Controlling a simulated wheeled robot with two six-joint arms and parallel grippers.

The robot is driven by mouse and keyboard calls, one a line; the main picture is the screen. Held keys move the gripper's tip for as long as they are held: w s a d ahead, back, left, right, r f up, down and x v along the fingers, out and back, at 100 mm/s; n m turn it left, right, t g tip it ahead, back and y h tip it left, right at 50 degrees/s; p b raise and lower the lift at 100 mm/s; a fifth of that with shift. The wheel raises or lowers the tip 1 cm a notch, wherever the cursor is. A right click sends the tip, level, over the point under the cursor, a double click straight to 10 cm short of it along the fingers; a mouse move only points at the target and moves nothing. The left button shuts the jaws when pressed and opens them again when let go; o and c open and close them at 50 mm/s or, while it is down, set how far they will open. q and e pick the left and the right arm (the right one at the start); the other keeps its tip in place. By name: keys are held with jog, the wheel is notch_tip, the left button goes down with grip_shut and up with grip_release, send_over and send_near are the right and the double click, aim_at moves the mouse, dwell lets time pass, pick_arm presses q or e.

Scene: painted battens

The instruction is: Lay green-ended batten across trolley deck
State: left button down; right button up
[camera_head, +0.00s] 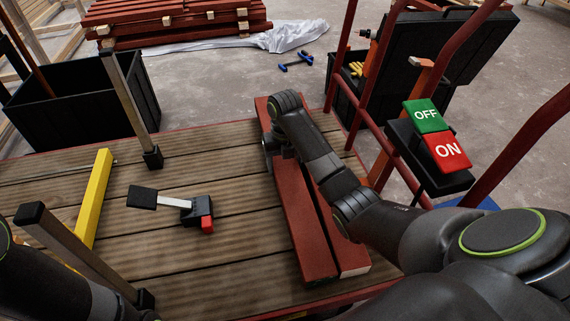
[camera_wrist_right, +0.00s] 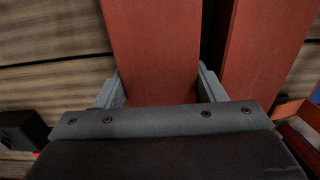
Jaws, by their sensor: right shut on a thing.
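Two red battens lie side by side at the right of the slatted trolley deck (camera_head: 150,255), pointing away from me, with a narrow dark gap between them. The left batten (camera_head: 303,235) shows a thin trace of green at its near end; its far part is partly behind my right wrist. The right batten (camera_head: 350,258) shows no green that I can make out. My right gripper (camera_head: 277,150) is shut on the left batten near its far end. In the right wrist view its fingers (camera_wrist_right: 155,88) straddle that batten. My left arm enters at the lower left, but its gripper is out of view.
Red rails (camera_head: 345,110) and an OFF/ON switch box (camera_head: 430,165) are at the right.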

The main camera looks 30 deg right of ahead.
dwell(0.4)
jog(key=o, duration=1.5)
jog(key=shift+f, duration=0.1)
jog(key=shift+o, duration=1.3)
